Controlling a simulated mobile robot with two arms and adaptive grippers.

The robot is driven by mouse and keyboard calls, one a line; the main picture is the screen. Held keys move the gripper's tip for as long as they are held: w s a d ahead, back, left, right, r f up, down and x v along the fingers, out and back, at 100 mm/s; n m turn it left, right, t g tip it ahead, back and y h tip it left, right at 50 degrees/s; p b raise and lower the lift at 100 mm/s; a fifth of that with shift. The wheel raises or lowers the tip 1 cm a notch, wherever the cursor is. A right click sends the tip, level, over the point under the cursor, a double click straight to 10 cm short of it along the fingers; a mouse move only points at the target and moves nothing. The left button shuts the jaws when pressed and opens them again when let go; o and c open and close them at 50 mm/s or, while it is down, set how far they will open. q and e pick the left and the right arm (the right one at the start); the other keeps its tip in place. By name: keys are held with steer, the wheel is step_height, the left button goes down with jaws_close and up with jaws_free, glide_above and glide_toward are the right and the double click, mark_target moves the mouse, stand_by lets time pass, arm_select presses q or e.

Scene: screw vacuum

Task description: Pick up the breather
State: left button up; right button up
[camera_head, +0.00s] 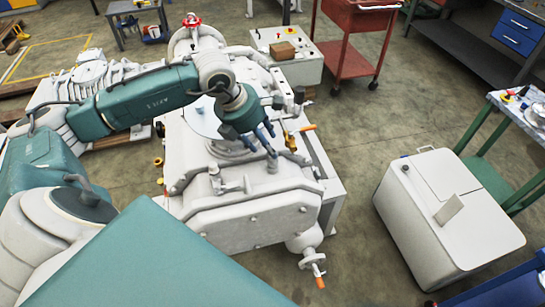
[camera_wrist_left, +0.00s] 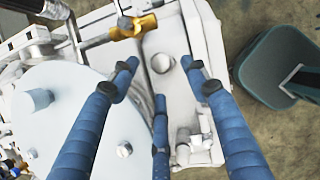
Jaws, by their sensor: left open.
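My left gripper (camera_head: 264,140) is above the white vacuum machine (camera_head: 255,222), with blue fingers pointing down. In the left wrist view the gripper (camera_wrist_left: 158,76) has its fingers spread apart, with nothing held between them. A small round silver cap (camera_wrist_left: 162,63) sits on the white housing, seen between the fingertips; it may be the breather, but I cannot tell for sure. A brass-coloured fitting (camera_wrist_left: 137,27) is just beyond the fingertips. The gap between the fingers and the cap is hard to judge. My right gripper is not in view.
A large pale disc (camera_wrist_left: 75,120) with bolts lies left of the fingers. A white box (camera_head: 450,225) stands on the right and a red cart (camera_head: 350,50) behind. Floor between machine and box is clear.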

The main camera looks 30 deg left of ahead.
mark_target(272, 161)
arm_select(q)
steer(key=p+x, duration=0.2)
steer(key=x, duration=0.3)
steer(key=shift+p, duration=0.35)
steer(key=shift+f, duration=0.25)
jaws_close()
